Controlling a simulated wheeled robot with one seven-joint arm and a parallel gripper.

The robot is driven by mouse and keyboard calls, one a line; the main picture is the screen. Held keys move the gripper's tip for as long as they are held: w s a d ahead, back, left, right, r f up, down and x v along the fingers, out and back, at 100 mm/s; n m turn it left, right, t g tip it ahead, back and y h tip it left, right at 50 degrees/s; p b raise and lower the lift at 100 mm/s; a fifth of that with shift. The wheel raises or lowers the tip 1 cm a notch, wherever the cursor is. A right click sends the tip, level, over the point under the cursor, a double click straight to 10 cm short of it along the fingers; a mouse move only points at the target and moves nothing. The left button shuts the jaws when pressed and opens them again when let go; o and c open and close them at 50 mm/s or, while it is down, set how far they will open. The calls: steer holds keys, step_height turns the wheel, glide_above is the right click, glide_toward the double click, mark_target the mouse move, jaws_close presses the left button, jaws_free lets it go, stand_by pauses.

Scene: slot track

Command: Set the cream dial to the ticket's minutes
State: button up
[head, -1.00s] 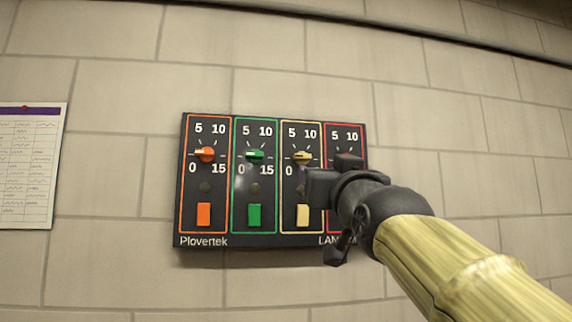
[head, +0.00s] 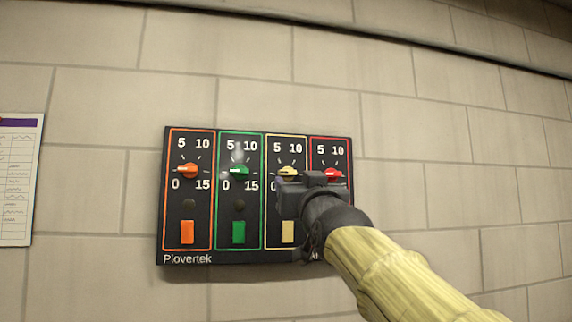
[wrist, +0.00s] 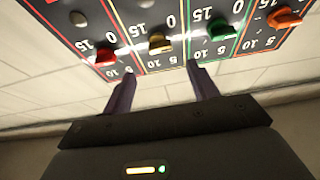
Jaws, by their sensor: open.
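The cream dial (head: 289,172) is third from the left on a dark wall panel (head: 216,258). Its light pointer end faces left, between the 0 and 5 marks. It also shows upside down in the wrist view (wrist: 159,44). My gripper (wrist: 162,72) is open there, its two dark fingers either side of the cream column, apart from the dial. In the head view my gripper (head: 300,184) covers the lower part of the cream dial's scale, and its fingers cannot be made out. I see no ticket that I can identify.
The orange dial (head: 187,171) and green dial (head: 239,171) are left of the cream one, the red dial (head: 331,174) right. Coloured buttons sit below, including a cream button (head: 288,232). A purple-topped sheet (head: 17,185) hangs far left, its writing unreadable.

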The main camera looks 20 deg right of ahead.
mark_target(288, 173)
steer(key=shift+r+p+x, duration=0.2)
steer(key=shift+p+x, duration=3.75)
steer(key=shift+p, duration=0.6)
steer(key=shift+w+a+p, duration=0.1)
steer(key=shift+w+p, duration=0.45)
steer(key=shift+w, duration=0.05)
steer(key=c, duration=1)
